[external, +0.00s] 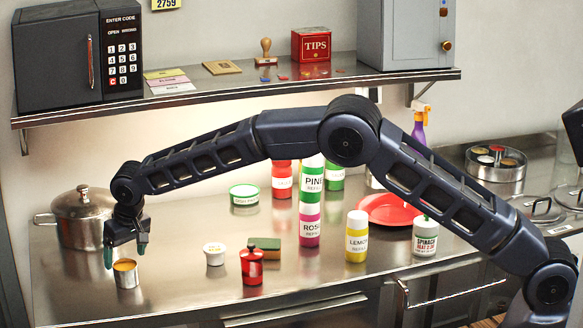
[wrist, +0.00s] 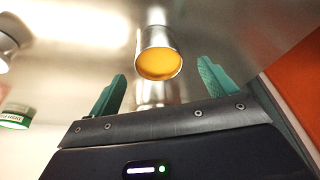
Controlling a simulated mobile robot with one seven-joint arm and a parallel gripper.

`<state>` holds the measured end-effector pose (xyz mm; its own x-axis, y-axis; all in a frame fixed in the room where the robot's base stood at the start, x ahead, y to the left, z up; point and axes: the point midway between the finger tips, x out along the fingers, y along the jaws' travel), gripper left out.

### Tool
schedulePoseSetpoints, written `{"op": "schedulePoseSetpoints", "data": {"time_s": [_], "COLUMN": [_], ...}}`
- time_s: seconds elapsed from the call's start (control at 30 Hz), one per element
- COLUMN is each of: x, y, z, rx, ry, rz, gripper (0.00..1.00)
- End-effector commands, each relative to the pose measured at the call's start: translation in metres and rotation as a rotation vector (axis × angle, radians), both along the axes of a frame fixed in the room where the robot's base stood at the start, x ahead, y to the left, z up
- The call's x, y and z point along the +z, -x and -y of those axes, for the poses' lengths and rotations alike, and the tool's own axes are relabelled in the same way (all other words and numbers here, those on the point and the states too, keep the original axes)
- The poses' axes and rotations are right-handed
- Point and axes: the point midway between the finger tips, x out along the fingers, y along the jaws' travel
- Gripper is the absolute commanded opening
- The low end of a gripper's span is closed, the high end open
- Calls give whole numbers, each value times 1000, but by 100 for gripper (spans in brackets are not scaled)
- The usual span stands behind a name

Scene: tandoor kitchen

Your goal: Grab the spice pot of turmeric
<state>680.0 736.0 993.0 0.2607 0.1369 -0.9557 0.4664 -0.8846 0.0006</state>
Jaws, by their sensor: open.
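The spice pot of turmeric (external: 126,273) is a small steel cup with yellow-orange content, upright on the steel counter at the left, in front of the lidded pot. In the wrist view the turmeric pot (wrist: 160,62) shows ahead of my gripper, centred between the two green fingertips and apart from them. My gripper (external: 125,255) is open and empty, just above and behind the pot in the external view. Its green fingers (wrist: 160,85) stand wide apart in the wrist view.
A lidded steel pot (external: 84,222) stands close behind my gripper. A white tub (external: 214,254), a red jar (external: 252,267) and a sponge (external: 265,247) stand to the right. Bottles crowd the middle. A round spice tin (external: 496,170) with several small cups is at the right. The front left counter is clear.

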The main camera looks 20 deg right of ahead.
Motion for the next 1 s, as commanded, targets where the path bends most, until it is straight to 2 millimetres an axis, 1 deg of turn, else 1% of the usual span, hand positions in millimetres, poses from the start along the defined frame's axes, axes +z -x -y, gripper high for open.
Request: {"op": "schedulePoseSetpoints", "data": {"time_s": [0.23,0.4,0.5,0.6,0.77,0.8,0.87,1.0], "x": [-16,-39,-49,-54,-54,-54,-54,-54], "y": [-3,-8,-11,-13,-13,-13,-13,-12], "z": [-1,-1,-3,-4,-4,-4,-4,-4], "rx": [0,-1,-1,0,0,-1,-1,-1], "ry": [0,1,-1,-2,-2,-2,-2,-2], "rz": [0,-1,2,1,1,1,1,1], "gripper": [84,84,84,84,84,80,68,41]}}
